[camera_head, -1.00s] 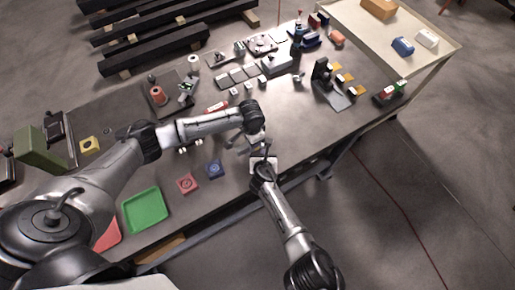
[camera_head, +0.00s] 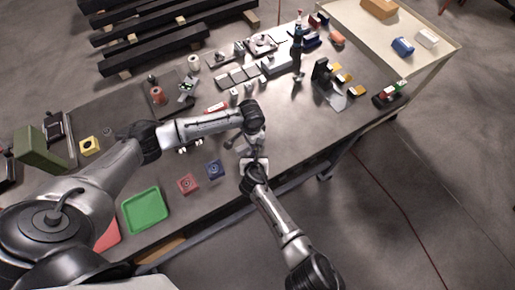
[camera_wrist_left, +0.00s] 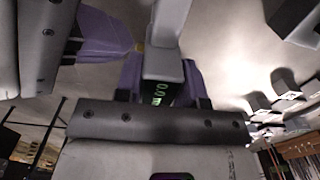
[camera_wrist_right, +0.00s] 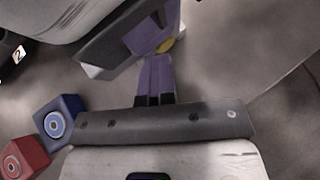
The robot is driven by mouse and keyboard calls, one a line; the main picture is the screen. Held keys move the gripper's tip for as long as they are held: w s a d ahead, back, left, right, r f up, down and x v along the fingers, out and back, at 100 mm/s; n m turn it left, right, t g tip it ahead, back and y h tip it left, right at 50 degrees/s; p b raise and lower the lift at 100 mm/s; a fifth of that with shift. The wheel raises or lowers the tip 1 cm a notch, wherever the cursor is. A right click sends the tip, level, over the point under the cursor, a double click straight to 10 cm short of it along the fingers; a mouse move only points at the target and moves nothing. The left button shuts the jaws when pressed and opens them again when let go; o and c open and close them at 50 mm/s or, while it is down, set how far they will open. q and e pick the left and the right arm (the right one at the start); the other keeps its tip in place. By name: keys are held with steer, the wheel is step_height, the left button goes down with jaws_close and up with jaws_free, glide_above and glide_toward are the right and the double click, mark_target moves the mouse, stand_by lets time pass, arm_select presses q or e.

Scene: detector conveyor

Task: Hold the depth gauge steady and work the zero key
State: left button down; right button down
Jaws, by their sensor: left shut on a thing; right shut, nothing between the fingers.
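The depth gauge (camera_wrist_left: 165,60) is a pale grey body with a dark display showing green digits that look like 0.0, sideways in the left wrist view. My left gripper (camera_wrist_left: 160,85) is shut on it, a purple finger on each side. In the right wrist view the gauge (camera_wrist_right: 110,48) is seen from its side. The yellow zero key (camera_wrist_right: 166,45) is at the tips of my right gripper (camera_wrist_right: 158,62), whose purple fingers are shut with nothing between them. Contact is too tight to judge. In the head view the right gripper (camera_head: 253,160) is close below the left one.
Below the grippers lie a blue block (camera_head: 214,169), a red block (camera_head: 187,184) and a green tray (camera_head: 147,210) on the dark table (camera_head: 200,212). Several small items stand along the table's far side. A cream side table (camera_head: 425,65) is at the upper right.

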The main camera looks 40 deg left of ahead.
steer(key=shift+s+d, duration=0.55)
steer(key=shift+d, duration=0.35)
steer(key=shift+s+d, duration=0.55)
steer(key=shift+d, duration=0.35)
arm_select(q)
steer(key=c, duration=0.6)
jaws_free()
steer(key=shift+c, duration=0.2)
steer(key=shift+r, duration=0.1)
